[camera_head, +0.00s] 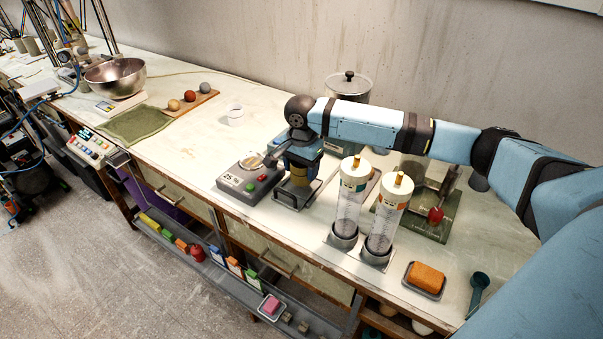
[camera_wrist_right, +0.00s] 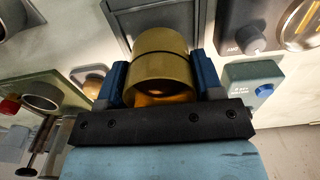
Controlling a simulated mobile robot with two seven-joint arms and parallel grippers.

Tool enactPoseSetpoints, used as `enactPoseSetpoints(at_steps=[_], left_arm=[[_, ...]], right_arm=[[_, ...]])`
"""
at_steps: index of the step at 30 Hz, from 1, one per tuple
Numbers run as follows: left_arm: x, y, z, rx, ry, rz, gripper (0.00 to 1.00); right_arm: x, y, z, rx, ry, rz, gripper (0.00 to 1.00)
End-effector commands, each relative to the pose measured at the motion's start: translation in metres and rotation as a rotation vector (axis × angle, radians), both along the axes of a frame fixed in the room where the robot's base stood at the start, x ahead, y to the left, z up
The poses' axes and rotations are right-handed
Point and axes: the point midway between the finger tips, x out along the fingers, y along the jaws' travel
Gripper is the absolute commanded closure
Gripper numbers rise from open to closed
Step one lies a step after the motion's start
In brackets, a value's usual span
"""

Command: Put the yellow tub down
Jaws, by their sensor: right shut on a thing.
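The yellow tub (camera_wrist_right: 158,62) is a dull yellow cylinder with a dark band line, held between the two blue fingers of my right gripper (camera_wrist_right: 160,88) in the right wrist view. In the head view my right gripper (camera_head: 301,152) points down, and part of the tub (camera_head: 298,176) shows below it, above a dark metal tray (camera_head: 291,200) on the bench. The fingers hide much of the tub there. I cannot tell whether its base touches the tray. My left gripper is not in view.
A grey device with a round dial (camera_head: 247,184) stands close left of the tray. Two clear cylinders (camera_head: 349,207) stand close to the right. A lidded pot (camera_head: 348,88) is behind my arm. An orange sponge (camera_head: 427,277) lies at the front right.

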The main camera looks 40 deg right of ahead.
Motion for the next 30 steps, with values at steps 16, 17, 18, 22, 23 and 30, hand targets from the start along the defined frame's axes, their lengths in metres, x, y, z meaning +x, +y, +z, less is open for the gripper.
enactPoseSetpoints(at_steps=[16,17,18,22,23,30], left_arm=[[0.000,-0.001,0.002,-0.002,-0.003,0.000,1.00],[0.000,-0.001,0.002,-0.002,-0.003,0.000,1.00],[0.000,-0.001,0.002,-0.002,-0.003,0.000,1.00],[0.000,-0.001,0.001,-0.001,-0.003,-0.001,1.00],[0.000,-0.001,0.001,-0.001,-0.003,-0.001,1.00],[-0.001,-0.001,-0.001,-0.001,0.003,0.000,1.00]], right_arm=[[0.000,0.000,-0.022,0.000,0.000,0.001,0.26],[0.000,0.000,-0.022,0.000,0.000,0.001,0.19],[0.000,0.000,-0.022,0.000,0.000,0.001,0.14],[0.000,0.000,-0.022,0.000,0.000,0.001,0.14],[0.000,0.000,-0.021,0.000,0.000,0.001,0.14],[0.000,0.000,-0.010,0.001,-0.002,0.001,0.14]])
